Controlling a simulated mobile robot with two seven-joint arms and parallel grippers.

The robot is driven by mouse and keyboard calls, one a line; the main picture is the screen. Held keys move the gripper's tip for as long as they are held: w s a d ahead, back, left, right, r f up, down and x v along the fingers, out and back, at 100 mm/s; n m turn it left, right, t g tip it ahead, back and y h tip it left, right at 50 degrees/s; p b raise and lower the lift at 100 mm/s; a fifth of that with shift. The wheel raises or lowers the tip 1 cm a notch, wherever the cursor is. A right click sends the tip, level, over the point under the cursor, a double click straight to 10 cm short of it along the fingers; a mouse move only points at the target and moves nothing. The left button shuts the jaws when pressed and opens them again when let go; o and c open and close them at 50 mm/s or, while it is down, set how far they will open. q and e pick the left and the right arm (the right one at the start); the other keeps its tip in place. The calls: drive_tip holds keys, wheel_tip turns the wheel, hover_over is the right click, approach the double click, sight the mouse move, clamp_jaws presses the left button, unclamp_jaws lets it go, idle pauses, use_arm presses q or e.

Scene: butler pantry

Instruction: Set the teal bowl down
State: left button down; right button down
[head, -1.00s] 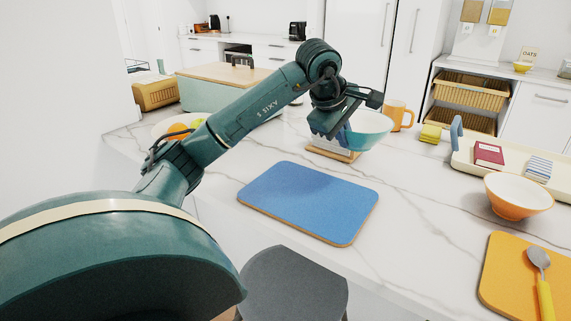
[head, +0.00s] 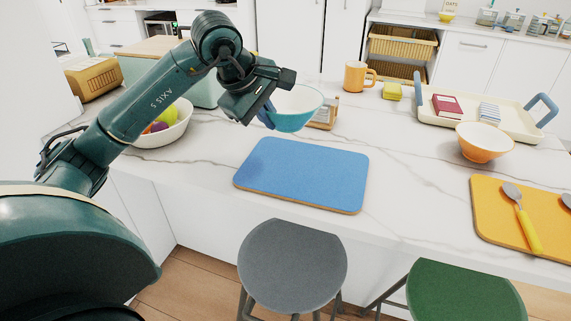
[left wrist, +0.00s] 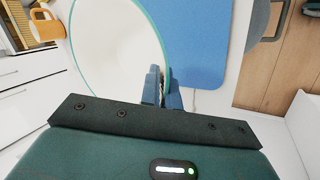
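The teal bowl (head: 296,120), white inside with a teal outside, is held upright above the counter, behind the blue mat (head: 302,173) in the head view. My left gripper (head: 267,114) is shut on the bowl's rim at its left side. In the left wrist view the bowl (left wrist: 112,45) shows its white inside and teal rim, and the two blue fingers (left wrist: 162,88) pinch that rim. The blue mat (left wrist: 202,40) lies below, beside the bowl in this view, and is empty. My right gripper is not in view.
A fruit bowl (head: 165,132) stands left of the mat. A wooden holder (head: 325,113) is partly behind the teal bowl, with an orange mug (head: 356,77) beyond. An orange bowl (head: 483,145) and yellow mat (head: 510,222) are at right. Stools (head: 292,262) stand in front.

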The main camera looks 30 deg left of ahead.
use_arm(q)
drive_tip(key=shift+s+a, duration=0.1)
drive_tip(key=shift+s, duration=0.1)
approach(276, 170)
drive_tip(key=x, duration=0.5)
drive_tip(key=shift+w+a+r, duration=0.1)
drive_tip(key=shift+w, duration=0.05)
drive_tip(key=shift+b, duration=0.35)
drive_tip(key=shift+f, duration=0.25)
drive_tip(key=c, duration=1.6)
unclamp_jaws()
drive_tip(key=shift+c, duration=0.2)
drive_tip(key=shift+r, duration=0.1)
